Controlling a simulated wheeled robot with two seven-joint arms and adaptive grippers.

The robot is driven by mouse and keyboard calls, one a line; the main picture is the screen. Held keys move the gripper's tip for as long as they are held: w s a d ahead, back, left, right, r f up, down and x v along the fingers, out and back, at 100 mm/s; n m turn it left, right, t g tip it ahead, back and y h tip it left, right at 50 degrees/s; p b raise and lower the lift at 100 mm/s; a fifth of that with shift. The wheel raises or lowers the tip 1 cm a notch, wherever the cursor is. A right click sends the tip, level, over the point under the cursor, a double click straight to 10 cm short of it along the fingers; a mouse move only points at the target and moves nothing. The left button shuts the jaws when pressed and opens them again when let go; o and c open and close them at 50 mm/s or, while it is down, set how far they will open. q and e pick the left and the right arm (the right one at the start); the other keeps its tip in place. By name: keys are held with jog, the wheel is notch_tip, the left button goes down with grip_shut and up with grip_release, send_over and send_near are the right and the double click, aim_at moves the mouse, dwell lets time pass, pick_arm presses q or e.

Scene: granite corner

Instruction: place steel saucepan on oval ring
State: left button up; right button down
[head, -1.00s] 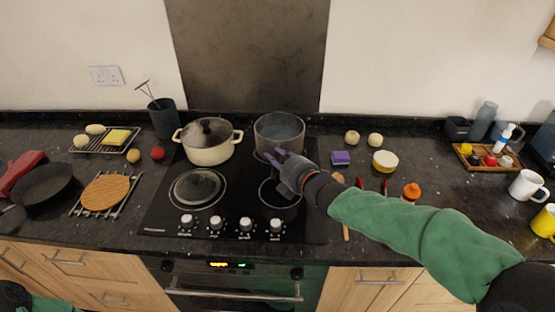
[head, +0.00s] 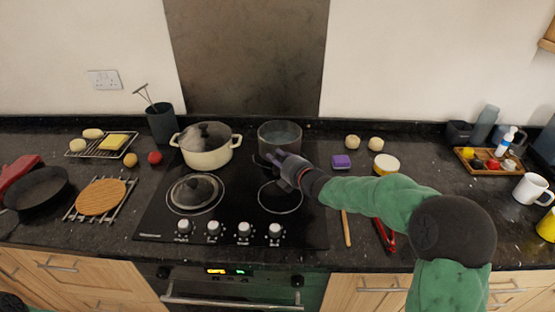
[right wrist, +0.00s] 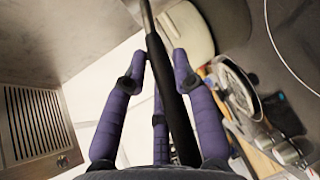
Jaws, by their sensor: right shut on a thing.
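The steel saucepan (head: 280,137) stands at the back right of the black hob, beside the cream pot. My right gripper (head: 284,164) is in front of it, with purple fingers shut on its handle. In the right wrist view the dark handle (right wrist: 167,80) runs between the fingers; the pan body is out of that view. I cannot tell whether the pan is lifted or resting. A bare outlined ring (head: 281,197) lies at the front right of the hob; its exact shape is hard to judge. My left gripper is not in view.
The cream pot (head: 206,147) stands close left of the saucepan. A glass lid (head: 194,193) covers the front left ring. Knobs (head: 244,230) line the hob's front. A purple block (head: 341,161) and a wooden-handled tool (head: 346,229) lie to the right.

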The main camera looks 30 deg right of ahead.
jog(key=shift+w+d, duration=0.25)
jog(key=shift+w, duration=0.1)
jog(key=shift+f+b, duration=0.8)
jog(key=shift+f, duration=0.65)
jog(key=c, duration=1.4)
grip_release()
jog(key=shift+s+a+f, duration=0.1)
jog(key=shift+f, duration=0.25)
jog(key=o, duration=0.4)
jog(key=p+v, duration=0.2)
jog(key=v, duration=1)
jog(key=shift+p, duration=0.35)
